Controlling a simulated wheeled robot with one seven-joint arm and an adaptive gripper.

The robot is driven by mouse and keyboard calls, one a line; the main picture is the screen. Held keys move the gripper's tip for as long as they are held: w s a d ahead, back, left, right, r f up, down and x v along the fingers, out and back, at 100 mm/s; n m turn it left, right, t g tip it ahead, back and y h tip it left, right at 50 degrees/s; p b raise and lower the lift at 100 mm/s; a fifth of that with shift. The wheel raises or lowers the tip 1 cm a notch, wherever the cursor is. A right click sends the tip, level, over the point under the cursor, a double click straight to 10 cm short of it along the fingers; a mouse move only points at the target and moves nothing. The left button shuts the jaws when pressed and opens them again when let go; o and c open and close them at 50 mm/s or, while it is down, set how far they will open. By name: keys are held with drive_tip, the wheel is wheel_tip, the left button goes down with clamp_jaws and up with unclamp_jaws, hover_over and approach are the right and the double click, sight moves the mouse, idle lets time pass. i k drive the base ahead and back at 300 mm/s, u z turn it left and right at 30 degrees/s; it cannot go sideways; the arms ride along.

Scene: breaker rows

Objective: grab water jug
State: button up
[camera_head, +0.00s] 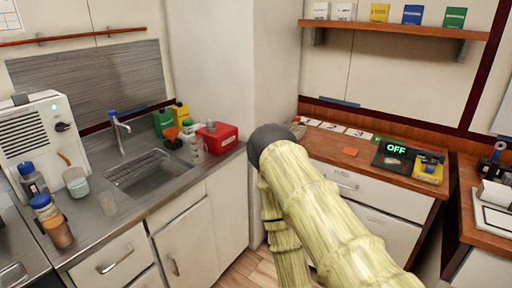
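I cannot tell for sure which thing is the water jug. My arm in a pale yellow sleeve rises from the bottom centre to a dark rounded joint. My gripper is not visible; the arm may hide it.
A sink (150,172) with a tap (118,128) is in the left counter. Green and yellow bottles and a red box (217,137) stand behind it. The right wooden counter (335,152) holds a panel reading OFF (396,151). A shelf (395,29) hangs above.

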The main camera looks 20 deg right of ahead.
sight(196, 142)
drive_tip(key=z, duration=0.05)
drive_tip(key=k, duration=0.45)
drive_tip(key=u, duration=0.55)
drive_tip(key=k, duration=0.8)
drive_tip(key=z, duration=0.5)
drive_tip(key=i, duration=0.6)
drive_tip(key=z, duration=0.75)
drive_tip(key=i, duration=0.65)
drive_tip(key=u, duration=0.55)
drive_tip(key=i, duration=0.65)
drive_tip(key=u, duration=0.65)
